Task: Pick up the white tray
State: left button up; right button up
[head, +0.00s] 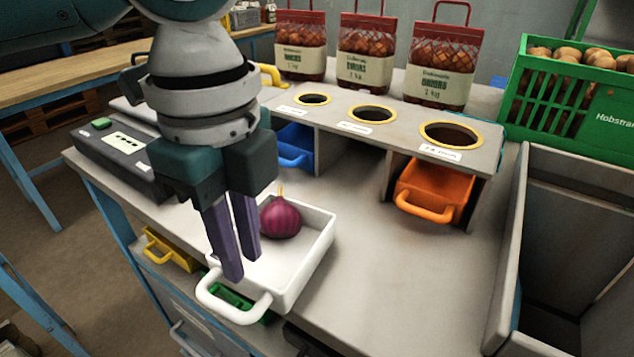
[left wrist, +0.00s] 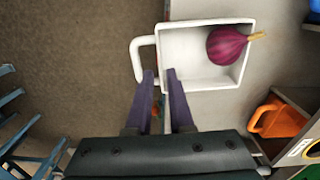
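The white tray (head: 308,262) sits at the front edge of the grey bench, with its looped handle (head: 232,306) sticking out past the edge. A purple onion (head: 281,217) lies in it. The tray also shows in the left wrist view (left wrist: 185,48), with the onion (left wrist: 226,45) at its right. My left gripper (head: 241,268) is open and points down near the handle side of the tray. In the left wrist view its fingertips (left wrist: 160,72) are apart with nothing held between them, close to the handle (left wrist: 140,58). My right gripper is not in view.
A stand with several ringed holes (head: 371,113) rises behind the tray, with a blue tray (head: 295,147) and an orange tray (head: 434,190) under it. Red-topped onion sacks (head: 366,58) stand behind. A green crate (head: 540,85) is at right. Bench right of the white tray is clear.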

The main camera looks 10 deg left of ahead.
aim_at(266, 259)
pick_arm(q)
jog(key=f, duration=0.4)
jog(key=shift+w+a+f, duration=0.1)
jog(key=shift+a+f, duration=0.2)
jog(key=shift+f, duration=0.05)
jog(key=shift+c, duration=0.2)
grip_shut()
dwell(0.9)
